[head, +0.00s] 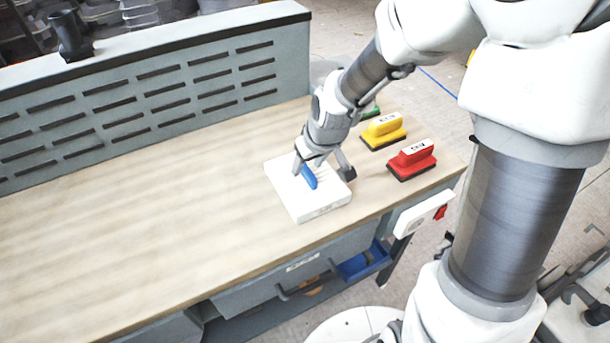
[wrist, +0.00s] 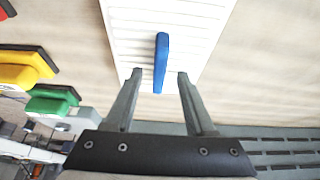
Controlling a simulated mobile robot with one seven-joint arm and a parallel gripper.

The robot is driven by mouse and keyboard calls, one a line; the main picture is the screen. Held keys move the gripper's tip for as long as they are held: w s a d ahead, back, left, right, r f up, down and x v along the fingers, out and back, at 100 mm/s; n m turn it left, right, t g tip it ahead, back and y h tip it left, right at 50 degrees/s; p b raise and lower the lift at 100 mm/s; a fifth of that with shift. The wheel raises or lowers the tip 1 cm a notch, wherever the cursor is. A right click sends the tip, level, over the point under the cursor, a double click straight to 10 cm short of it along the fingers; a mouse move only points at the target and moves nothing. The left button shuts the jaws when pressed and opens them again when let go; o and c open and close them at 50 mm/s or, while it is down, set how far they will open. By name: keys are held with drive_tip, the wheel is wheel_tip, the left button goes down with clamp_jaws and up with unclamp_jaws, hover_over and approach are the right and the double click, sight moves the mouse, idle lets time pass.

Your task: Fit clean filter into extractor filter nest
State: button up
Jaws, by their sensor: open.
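A white, ribbed, square panel (head: 316,208), which looks like the clean filter, lies flat near the front edge of the wooden bench. A blue upright tab (head: 309,177) stands on it. My gripper (head: 323,170) is open just over the panel, pointing down. In the wrist view, the near end of the blue tab (wrist: 161,55) shows between the two fingertips (wrist: 160,74), with a gap on both sides. The ribbed panel (wrist: 199,40) is under the fingers. Whether the fingertips are level with the tab is hard to tell. I cannot identify the extractor filter nest.
Yellow (head: 383,130) and red (head: 411,159) handled blocks stand right of the panel, with a green one (head: 371,111) partly hidden behind my arm. A grey slotted wall (head: 160,90) runs along the back. The bench top (head: 130,230) to the left is clear.

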drive_tip(key=shift+x, duration=0.9)
clamp_jaws()
idle(0.8)
